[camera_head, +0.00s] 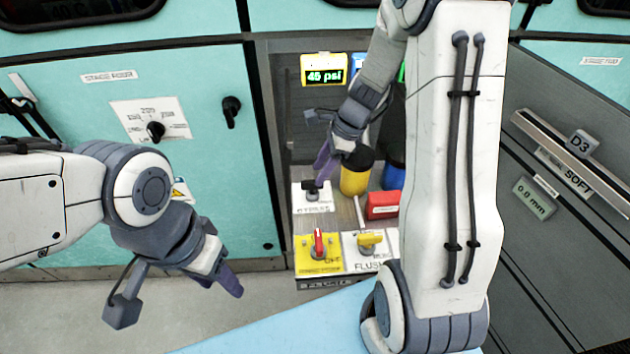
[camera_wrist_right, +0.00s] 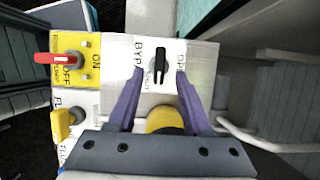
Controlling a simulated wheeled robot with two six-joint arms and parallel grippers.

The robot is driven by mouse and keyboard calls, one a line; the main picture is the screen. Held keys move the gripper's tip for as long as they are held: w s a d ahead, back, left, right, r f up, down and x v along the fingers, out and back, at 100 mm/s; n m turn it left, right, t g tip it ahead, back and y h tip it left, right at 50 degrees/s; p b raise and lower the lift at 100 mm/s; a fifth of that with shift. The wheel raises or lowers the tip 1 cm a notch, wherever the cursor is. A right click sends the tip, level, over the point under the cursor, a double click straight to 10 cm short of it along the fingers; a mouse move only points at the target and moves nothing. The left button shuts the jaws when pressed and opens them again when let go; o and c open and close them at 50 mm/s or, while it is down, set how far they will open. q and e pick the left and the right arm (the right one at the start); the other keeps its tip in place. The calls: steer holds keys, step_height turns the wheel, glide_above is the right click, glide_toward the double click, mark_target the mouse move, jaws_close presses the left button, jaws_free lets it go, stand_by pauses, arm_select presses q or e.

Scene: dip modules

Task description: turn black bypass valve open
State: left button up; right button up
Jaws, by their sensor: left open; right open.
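The black bypass valve (camera_head: 311,187) is a small black handle on a white plate (camera_head: 314,204) marked BYPASS. In the right wrist view the valve handle (camera_wrist_right: 161,64) points along the picture's vertical, on its white plate with lettering on both sides. My right gripper (camera_head: 324,165) is just above the valve. In the right wrist view its two purple fingers (camera_wrist_right: 156,88) are spread, one on each side of the handle and apart from it. My left gripper (camera_head: 222,281) is empty, off to the left in front of the teal cabinet; its fingers are partly overlapped.
A red handle (camera_head: 319,243) on a yellow plate and a yellow FLUSH handle (camera_head: 369,240) sit just in front of the valve. A gauge (camera_head: 324,70) reads 45 psi.

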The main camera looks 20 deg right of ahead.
mark_target(312, 189)
steer(key=shift+b+x, duration=0.35)
steer(key=shift+x, duration=1.55)
jaws_close()
